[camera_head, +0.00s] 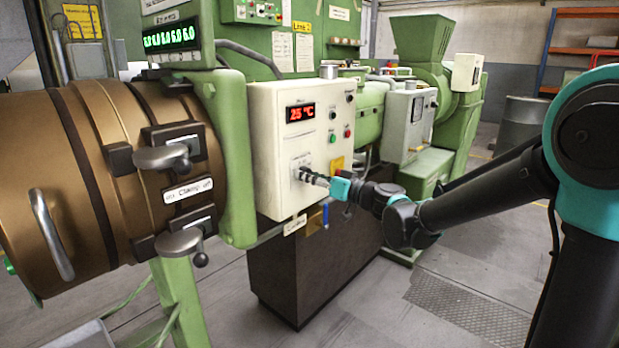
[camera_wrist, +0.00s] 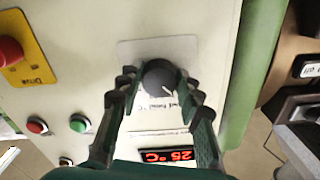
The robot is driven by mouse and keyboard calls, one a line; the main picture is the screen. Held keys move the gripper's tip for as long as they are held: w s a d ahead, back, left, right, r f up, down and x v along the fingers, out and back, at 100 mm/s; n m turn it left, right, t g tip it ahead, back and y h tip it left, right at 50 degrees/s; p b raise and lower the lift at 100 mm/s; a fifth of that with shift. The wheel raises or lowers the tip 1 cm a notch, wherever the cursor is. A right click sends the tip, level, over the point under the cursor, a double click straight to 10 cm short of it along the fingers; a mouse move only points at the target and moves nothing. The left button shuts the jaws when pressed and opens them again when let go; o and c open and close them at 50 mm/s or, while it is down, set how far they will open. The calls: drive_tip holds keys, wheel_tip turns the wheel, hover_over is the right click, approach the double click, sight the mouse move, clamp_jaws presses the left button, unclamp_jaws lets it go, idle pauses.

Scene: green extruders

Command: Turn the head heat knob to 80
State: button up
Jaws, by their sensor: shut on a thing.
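The head heat knob (camera_wrist: 160,78) is a dark round knob with a pale pointer mark, on a light label plate on the cream control box. In the wrist view my gripper (camera_wrist: 160,82) has its two dark fingers around the knob, one on each side. The red display (camera_head: 301,113) above reads 25 °C. It also shows upside down in the wrist view (camera_wrist: 167,155).
A red button on a yellow plate (camera_wrist: 10,52) and red and green buttons (camera_wrist: 79,124) sit on the same panel. A green machine frame (camera_head: 228,150) and a brown barrel (camera_head: 85,180) stand left of the box (camera_head: 268,150). Open floor lies in front.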

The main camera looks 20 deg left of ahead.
drive_tip(key=m, duration=1.2)
drive_tip(key=shift+m, duration=0.3)
idle(0.4)
drive_tip(key=o, duration=1.2)
drive_tip(key=shift+c, duration=0.2)
drive_tip(key=shift+s+d, duration=0.1)
drive_tip(key=v, duration=1.1)
drive_tip(key=shift+s+d, duration=0.15)
drive_tip(key=shift+d, duration=0.2)
